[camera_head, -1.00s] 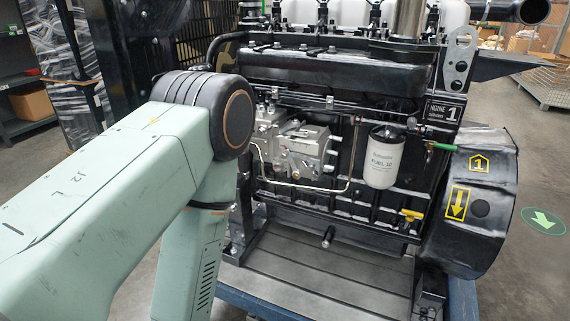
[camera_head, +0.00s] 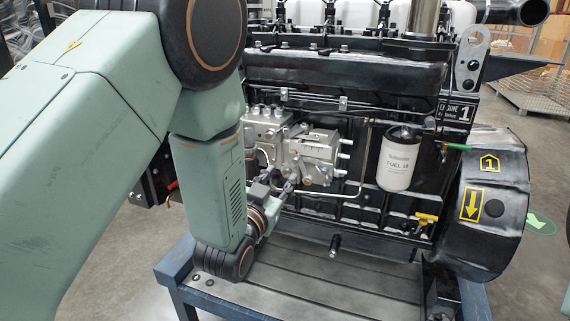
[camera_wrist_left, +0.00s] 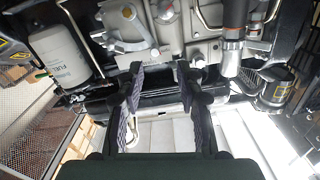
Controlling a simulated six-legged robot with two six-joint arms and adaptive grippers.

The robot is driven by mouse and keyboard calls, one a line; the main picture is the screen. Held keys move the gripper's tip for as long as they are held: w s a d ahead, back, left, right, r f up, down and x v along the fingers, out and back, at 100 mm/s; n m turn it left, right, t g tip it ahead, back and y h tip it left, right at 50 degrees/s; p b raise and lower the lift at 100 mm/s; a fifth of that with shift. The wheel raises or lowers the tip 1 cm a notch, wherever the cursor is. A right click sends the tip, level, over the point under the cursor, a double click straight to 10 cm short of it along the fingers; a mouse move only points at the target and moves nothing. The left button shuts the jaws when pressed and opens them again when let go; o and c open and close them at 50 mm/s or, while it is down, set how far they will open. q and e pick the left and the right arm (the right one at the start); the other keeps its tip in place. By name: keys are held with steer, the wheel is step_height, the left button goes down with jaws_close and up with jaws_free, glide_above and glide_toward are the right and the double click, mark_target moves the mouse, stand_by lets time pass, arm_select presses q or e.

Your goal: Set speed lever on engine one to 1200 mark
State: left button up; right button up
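Engine one (camera_head: 345,82) stands in front of me, with an "ENGINE 1" plate (camera_head: 456,111) at its upper right. Its silver injection pump and governor housing (camera_head: 312,152) is on the near side, left of the white fuel filter. I cannot make out the speed lever or its 1200 mark for sure. My left gripper (camera_head: 278,184) is just below and left of the housing. In the left wrist view its two fingers (camera_wrist_left: 160,68) are apart, with grey housing metal beyond the tips and nothing clearly between them. My right gripper is not in view.
The fuel filter (camera_head: 400,158) hangs right of the housing. A green-handled valve (camera_head: 454,146) and a yellow handle (camera_head: 427,217) are further right. A thin metal pipe (camera_head: 335,192) runs below the housing.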

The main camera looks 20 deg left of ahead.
mark_target(295, 162)
arm_select(q)
steer(key=w, duration=0.2)
steer(key=w+b, duration=0.1)
steer(key=w, duration=0.1)
steer(key=w+d, duration=0.1)
steer(key=w, duration=0.1)
steer(key=shift+w, duration=0.25)
steer(key=shift+w+d+b, duration=0.25)
steer(key=shift+w+b, duration=0.05)
steer(key=shift+w, duration=0.2)
steer(key=shift+w+r, duration=0.1)
steer(key=shift+a, duration=0.3)
steer(key=shift+d, duration=0.2)
steer(key=c, duration=0.3)
steer(key=shift+a, duration=0.1)
jaws_close()
